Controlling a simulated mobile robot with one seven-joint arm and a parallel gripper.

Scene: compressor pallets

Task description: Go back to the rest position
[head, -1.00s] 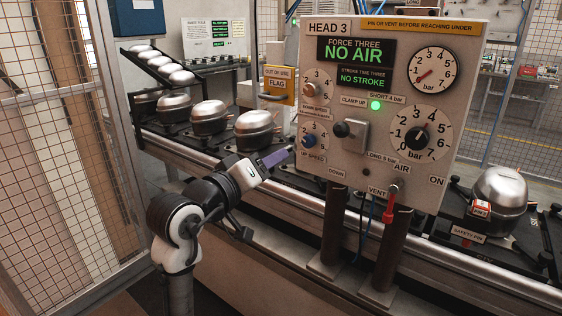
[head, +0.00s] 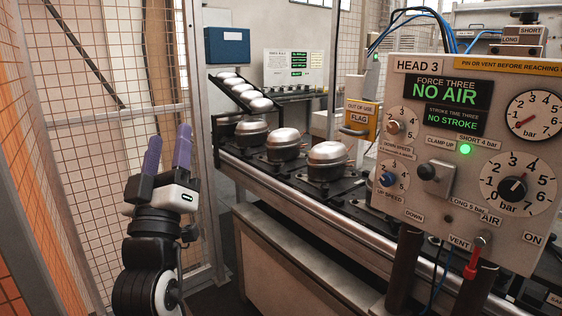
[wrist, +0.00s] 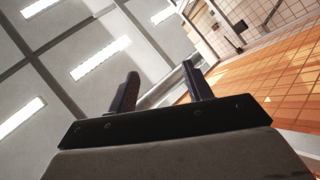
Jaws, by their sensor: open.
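My gripper (head: 167,150) points upward at the left of the head view, in front of the wire mesh fence. Its two purple-tipped fingers stand apart with nothing between them. In the wrist view the two dark fingers (wrist: 160,92) are also apart and empty, with the ceiling and an orange tiled wall beyond. The gripper is well clear of the control panel and of the compressors.
The HEAD 3 control panel (head: 450,196) stands at the right, with a red vent lever (head: 473,262). Silver-domed compressors (head: 327,158) sit on the conveyor (head: 290,200). The mesh fence (head: 90,165) is close behind my arm. A yellow flag box (head: 359,118) is beside the panel.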

